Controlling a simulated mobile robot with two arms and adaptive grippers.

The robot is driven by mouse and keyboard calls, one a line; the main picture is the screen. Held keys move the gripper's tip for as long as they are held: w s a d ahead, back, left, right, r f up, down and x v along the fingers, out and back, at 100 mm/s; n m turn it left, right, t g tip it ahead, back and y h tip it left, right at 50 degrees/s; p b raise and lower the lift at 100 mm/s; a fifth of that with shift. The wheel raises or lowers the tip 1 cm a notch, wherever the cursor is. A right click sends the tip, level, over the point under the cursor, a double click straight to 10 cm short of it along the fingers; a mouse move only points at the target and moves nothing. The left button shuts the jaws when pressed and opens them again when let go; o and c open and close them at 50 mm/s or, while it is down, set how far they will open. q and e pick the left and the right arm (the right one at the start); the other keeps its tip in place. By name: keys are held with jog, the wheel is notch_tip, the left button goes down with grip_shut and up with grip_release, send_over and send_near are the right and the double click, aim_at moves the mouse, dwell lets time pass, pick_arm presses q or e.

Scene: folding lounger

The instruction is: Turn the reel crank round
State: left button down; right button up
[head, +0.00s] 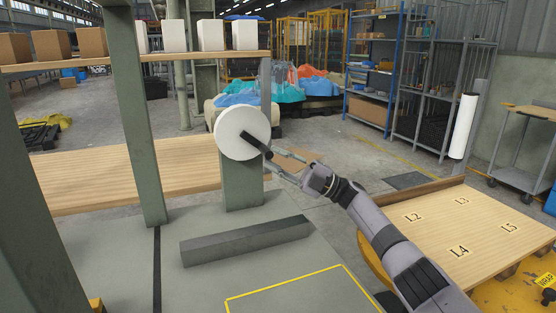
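The reel (236,133) is a round white disc on a grey-green post in the middle of the head view. Its black crank (257,146) slants from the disc's centre down to the right. My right gripper (271,158) reaches in from the lower right, with its fingertips at the outer end of the crank. The two fingers are spread, with a gap between them. I cannot tell whether either finger touches the crank. My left gripper is not in view.
A grey beam (246,241) lies on the grey surface below the reel. A green upright (137,115) and wooden shelf (130,172) stand left. A wooden board (440,215) with labels L2 to L5 lies under my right arm. Yellow lines mark a bare patch in front.

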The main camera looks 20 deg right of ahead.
jog(key=o, duration=0.3)
jog(key=v, duration=1.2)
jog(key=shift+d, duration=0.1)
dwell(0.7)
